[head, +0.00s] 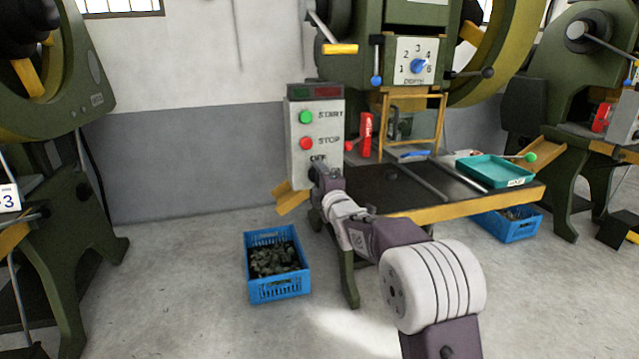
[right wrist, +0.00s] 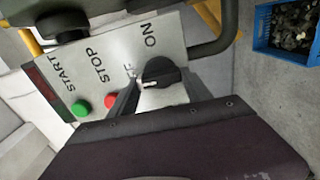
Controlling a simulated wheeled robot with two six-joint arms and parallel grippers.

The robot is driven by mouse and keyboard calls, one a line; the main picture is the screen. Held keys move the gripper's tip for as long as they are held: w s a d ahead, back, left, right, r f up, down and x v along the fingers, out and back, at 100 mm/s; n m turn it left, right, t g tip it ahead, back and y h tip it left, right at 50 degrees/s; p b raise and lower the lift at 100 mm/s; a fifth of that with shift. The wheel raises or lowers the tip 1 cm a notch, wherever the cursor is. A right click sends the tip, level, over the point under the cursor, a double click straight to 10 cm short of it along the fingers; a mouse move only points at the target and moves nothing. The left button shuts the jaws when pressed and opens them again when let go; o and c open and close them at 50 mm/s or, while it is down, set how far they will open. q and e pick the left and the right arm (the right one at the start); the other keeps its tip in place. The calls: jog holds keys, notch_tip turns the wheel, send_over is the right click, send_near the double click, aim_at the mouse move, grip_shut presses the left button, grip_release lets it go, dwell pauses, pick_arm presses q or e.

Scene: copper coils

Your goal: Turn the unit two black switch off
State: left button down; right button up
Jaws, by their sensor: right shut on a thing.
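The grey control box (head: 317,130) stands on the press's left side, with a green START button (head: 306,117), a red STOP button (head: 306,143) and the word OFF below. My right gripper (head: 319,174) is at the lower part of this box and hides the switch in the head view. In the right wrist view the black switch (right wrist: 162,71) sits between the ON label and a partly covered OFF label. The right gripper (right wrist: 158,80) is shut on this switch, a finger on each side. A short white mark shows on the knob. My left gripper is not in view.
A blue crate (head: 248,273) of dark parts stands on the floor below the box. The press table (head: 400,190) with a teal tray (head: 478,180) lies to the right. A dark curved bar (right wrist: 222,35) passes near the box.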

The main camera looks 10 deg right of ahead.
jog(key=shift+f, duration=0.15)
dwell(0.4)
jog(key=o, duration=1.4)
jog(key=shift+c, duration=0.2)
jog(key=s+p, duration=0.1)
jog(key=s, duration=0.8)
jog(key=shift+d+p, duration=0.15)
jog(key=shift+p, duration=0.2)
